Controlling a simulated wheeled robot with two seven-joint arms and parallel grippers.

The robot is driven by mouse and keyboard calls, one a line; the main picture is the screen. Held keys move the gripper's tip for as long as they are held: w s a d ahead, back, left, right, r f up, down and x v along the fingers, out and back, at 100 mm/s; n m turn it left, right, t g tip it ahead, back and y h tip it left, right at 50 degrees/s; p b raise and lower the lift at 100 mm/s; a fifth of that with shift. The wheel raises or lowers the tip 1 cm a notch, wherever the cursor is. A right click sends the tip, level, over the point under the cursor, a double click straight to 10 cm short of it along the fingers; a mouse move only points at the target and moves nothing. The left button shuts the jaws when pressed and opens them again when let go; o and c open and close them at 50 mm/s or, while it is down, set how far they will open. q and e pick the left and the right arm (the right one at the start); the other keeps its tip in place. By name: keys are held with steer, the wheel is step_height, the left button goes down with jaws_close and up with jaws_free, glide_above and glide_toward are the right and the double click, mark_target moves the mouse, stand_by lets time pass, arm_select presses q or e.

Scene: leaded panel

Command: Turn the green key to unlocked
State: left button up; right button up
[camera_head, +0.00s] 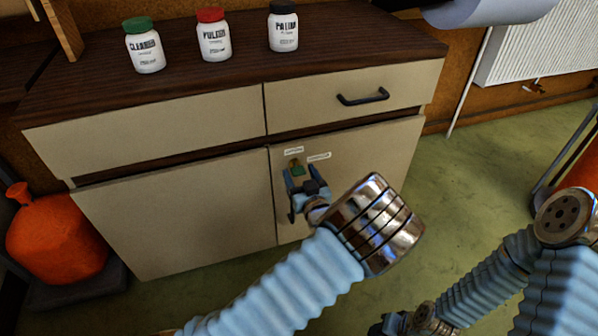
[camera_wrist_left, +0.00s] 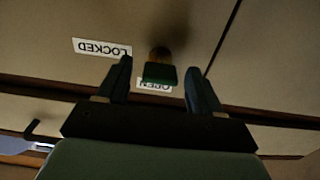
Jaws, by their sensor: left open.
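The green key (camera_head: 297,169) sits in a brass lock on the right cabinet door (camera_head: 350,150), near the door's upper left corner. In the left wrist view the green key (camera_wrist_left: 160,74) stands out from the lock, with the OPEN label (camera_wrist_left: 153,87) partly behind it and the LOCKED label (camera_wrist_left: 101,48) to the left. My left gripper (camera_head: 304,182) is at the key. Its open fingers (camera_wrist_left: 158,75) are on either side of the key, with gaps showing. My right gripper (camera_head: 395,324) is low at the bottom edge, partly cut off.
A drawer with a black handle (camera_head: 363,97) is above the door. White bottles with green (camera_head: 144,46), red (camera_head: 213,36) and black (camera_head: 283,27) caps stand on the dark cabinet top (camera_head: 180,82). An orange gas bottle (camera_head: 58,240) stands left. Green floor (camera_head: 450,190) is clear to the right.

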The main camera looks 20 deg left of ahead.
arm_select(q)
steer(key=shift+x, duration=0.85)
steer(key=c, duration=1.1)
steer(key=shift+o, duration=0.2)
steer(key=shift+f+n+b, duration=0.15)
steer(key=shift+n+b, duration=0.15)
steer(key=shift+b, duration=0.2)
steer(key=shift+f+n+b, duration=0.1)
steer(key=shift+n+b, duration=0.5)
steer(key=shift+b, duration=0.15)
steer(key=n+b, duration=0.8)
steer(key=b, duration=0.2)
steer(key=shift+a+n, duration=0.1)
steer(key=shift+n, duration=0.3)
steer(key=n+b, duration=0.1)
steer(key=n, duration=0.1)
steer(key=shift+n+b, duration=0.35)
steer(key=shift+n, duration=2.25)
